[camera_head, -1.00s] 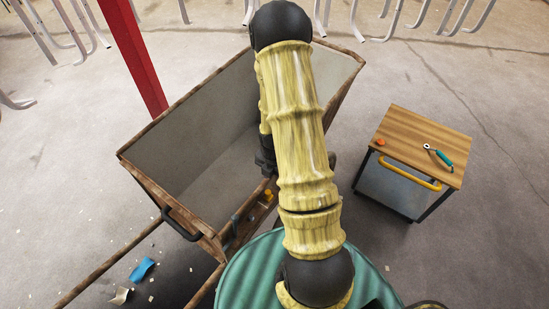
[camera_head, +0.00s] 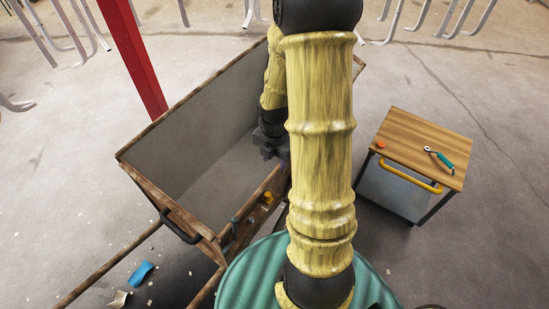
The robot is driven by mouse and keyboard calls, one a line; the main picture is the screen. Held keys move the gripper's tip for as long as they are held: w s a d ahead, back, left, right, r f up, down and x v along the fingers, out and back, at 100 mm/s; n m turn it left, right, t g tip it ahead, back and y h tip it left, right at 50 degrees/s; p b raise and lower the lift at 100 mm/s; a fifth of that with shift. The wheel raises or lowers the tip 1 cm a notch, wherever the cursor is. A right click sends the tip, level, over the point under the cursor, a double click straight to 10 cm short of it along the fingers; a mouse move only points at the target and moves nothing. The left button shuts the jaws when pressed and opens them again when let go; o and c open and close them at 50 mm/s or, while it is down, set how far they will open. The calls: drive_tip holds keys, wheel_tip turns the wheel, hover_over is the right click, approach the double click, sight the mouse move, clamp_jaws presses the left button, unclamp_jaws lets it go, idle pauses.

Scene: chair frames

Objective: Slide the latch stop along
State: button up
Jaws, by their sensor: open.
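A large grey cart (camera_head: 185,150) with worn brown edges stands left of centre. On its near-side rail are a small yellow-orange piece (camera_head: 267,198) and a blue-grey upright piece (camera_head: 234,227). I cannot tell for sure which of these is the latch stop. My gripper (camera_head: 270,153) is dark and points down over the cart's inside, beyond the rail and above the yellow piece in the picture. It is open and looks apart from both pieces. My arm hides the right end of the rail.
A small wood-topped cabinet (camera_head: 395,125) with a yellow handle stands at the right, bearing a teal-handled tool (camera_head: 440,159) and an orange piece (camera_head: 380,145). A red post (camera_head: 132,60) rises behind the cart. Blue scrap (camera_head: 141,272) lies on the floor. Chair frames line the back.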

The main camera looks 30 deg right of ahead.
drive_tip(key=shift+c, duration=0.9)
drive_tip(key=s+a+r+m+t, duration=0.1)
drive_tip(key=a+r+m, duration=0.4)
drive_tip(key=m, duration=0.6)
drive_tip(key=s+a+r+m+t, duration=0.1)
drive_tip(key=s+a+r+m, duration=0.3)
drive_tip(key=m, duration=0.8)
drive_tip(key=a+r, duration=0.1)
drive_tip(key=a, duration=0.1)
drive_tip(key=shift+a+r, duration=0.3)
